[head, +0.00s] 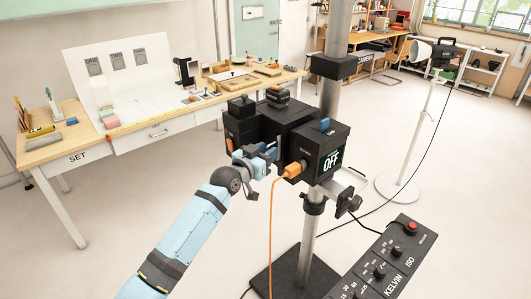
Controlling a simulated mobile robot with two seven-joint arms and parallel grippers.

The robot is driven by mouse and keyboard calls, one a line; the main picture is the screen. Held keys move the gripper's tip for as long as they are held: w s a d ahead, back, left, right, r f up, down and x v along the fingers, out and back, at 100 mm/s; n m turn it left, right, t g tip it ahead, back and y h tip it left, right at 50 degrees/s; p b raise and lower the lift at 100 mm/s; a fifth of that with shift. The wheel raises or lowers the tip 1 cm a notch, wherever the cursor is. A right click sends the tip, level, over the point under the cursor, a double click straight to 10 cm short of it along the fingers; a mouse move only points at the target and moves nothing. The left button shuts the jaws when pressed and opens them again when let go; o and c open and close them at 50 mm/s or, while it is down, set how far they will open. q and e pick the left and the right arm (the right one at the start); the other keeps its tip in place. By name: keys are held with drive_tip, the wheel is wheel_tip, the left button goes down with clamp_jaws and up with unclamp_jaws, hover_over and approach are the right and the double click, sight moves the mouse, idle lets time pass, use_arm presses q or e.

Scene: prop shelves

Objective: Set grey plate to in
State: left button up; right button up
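A black camera-like box (318,152) is mounted on an upright metal pole. Its screen reads OFF. A grey metal plate (345,186) sticks out low on its right side, by a clamp; I cannot tell for sure whether this is the task's grey plate or how far in it sits. My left gripper (268,154) is at the box's left side, close to or touching it. Its fingertips are partly lost against the dark box, so its opening and any hold are unclear. My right gripper is out of view.
An orange plug (294,170) with a hanging cable sits at the box's front. A control panel (385,268) with knobs and a red button is at lower right. A wooden desk (150,117) labelled SET stands behind left. A lamp stand (420,130) is right; open floor lies between.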

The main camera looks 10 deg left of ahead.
use_arm(q)
drive_tip(key=shift+s, duration=0.15)
drive_tip(key=b+v, duration=0.2)
drive_tip(key=v, duration=1.1)
drive_tip(key=shift+s, duration=0.25)
drive_tip(key=shift+a, duration=0.15)
drive_tip(key=s+f+n+g+y+p, duration=0.1)
drive_tip(key=s+f, duration=0.5)
drive_tip(key=f, duration=0.3)
drive_tip(key=s+f+n+g+y+p, duration=0.1)
drive_tip(key=s+f+y, duration=0.1)
drive_tip(key=s+f, duration=0.6)
drive_tip(key=s+f+g+y, duration=0.1)
drive_tip(key=s+f, duration=0.5)
drive_tip(key=s, duration=0.2)
drive_tip(key=s+f+g+y, duration=0.1)
drive_tip(key=s+f+g, duration=0.1)
drive_tip(key=s+f, duration=0.3)
drive_tip(key=s, duration=0.3)
drive_tip(key=shift+s+a+f+p, duration=0.2)
drive_tip(key=shift+s+f+p, duration=0.1)
drive_tip(key=shift+f+p, duration=0.1)
